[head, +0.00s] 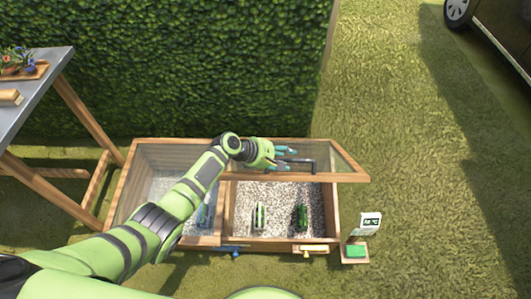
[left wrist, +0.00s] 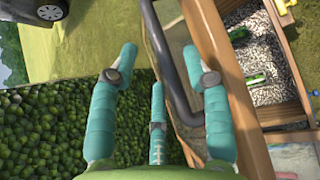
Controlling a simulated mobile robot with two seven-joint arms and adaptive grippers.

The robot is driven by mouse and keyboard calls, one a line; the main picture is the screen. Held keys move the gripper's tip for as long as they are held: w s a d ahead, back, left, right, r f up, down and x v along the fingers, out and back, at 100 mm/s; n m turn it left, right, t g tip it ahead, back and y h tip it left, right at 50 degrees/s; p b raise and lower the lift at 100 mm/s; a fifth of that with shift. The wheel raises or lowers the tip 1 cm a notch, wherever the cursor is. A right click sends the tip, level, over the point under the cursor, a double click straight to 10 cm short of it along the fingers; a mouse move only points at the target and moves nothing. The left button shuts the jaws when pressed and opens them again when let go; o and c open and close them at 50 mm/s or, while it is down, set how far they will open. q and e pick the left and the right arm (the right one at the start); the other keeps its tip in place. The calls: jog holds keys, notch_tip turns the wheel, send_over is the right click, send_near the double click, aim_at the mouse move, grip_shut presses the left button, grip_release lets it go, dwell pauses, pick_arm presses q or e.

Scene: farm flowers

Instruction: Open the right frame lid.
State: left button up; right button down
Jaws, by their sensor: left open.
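The wooden cold frame stands on the grass against the hedge. Its right frame lid (head: 345,177), a wood-edged glass pane, is tilted up, its front rail lifted above the box, so the gravel shows below. A dark bar handle (head: 314,160) is on this lid; it also shows in the left wrist view (left wrist: 172,65). My left gripper (head: 287,156) is over the lid beside the handle, its fingers (left wrist: 160,62) spread and empty. The handle passes close by one finger; I cannot tell whether they touch. My right gripper is not in view.
The left compartment (head: 113,215) is partly hidden by my left arm. Two small green-labelled items (head: 259,215) stand on the right compartment's gravel.

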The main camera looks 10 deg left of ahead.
pick_arm(q)
jog(key=v, duration=0.8)
jog(key=shift+w, duration=0.1)
